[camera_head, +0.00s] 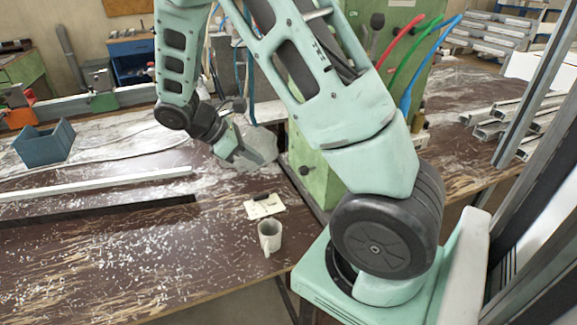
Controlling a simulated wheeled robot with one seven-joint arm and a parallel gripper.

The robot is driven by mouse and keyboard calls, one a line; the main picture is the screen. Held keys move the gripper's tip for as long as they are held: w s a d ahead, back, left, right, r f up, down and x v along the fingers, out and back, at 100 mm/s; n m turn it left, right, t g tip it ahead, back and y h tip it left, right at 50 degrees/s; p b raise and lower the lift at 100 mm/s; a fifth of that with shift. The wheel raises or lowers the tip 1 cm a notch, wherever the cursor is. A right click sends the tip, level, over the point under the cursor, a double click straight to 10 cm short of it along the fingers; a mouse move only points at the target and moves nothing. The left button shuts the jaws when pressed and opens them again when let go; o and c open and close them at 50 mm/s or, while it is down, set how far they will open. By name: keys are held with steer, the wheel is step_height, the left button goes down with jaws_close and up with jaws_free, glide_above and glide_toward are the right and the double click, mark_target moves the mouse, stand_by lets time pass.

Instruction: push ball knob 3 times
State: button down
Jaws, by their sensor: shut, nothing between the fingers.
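Dark round knobs show on the green machine: one (377,21) high on its panel, partly beside my arm, and one (303,170) low on its green base. A further dark ball (240,104) shows just above my wrist, in front of the machine's grey part. I cannot tell which is the ball knob of the task. My gripper (233,155) is shut and empty, pointing down and right over the bench, left of the green base. Its fingertips are small and hard to make out against a grey lump behind them. I cannot tell whether it touches anything.
A white mug (269,238) and a pale card (264,206) stand near the bench's front right. A blue-grey bin (45,143) and a long pale profile (95,184) lie left. Red, green and blue hoses (405,40) hang at the machine. The front left bench is mostly clear.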

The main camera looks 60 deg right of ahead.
mark_target(307, 169)
steer(key=s+d+r+p+x, duration=0.1)
steer(key=p+x, duration=0.1)
steer(key=x, duration=0.8)
steer(key=shift+d+r, duration=0.2)
steer(key=shift+r, duration=0.2)
steer(key=shift+s+d, duration=0.1)
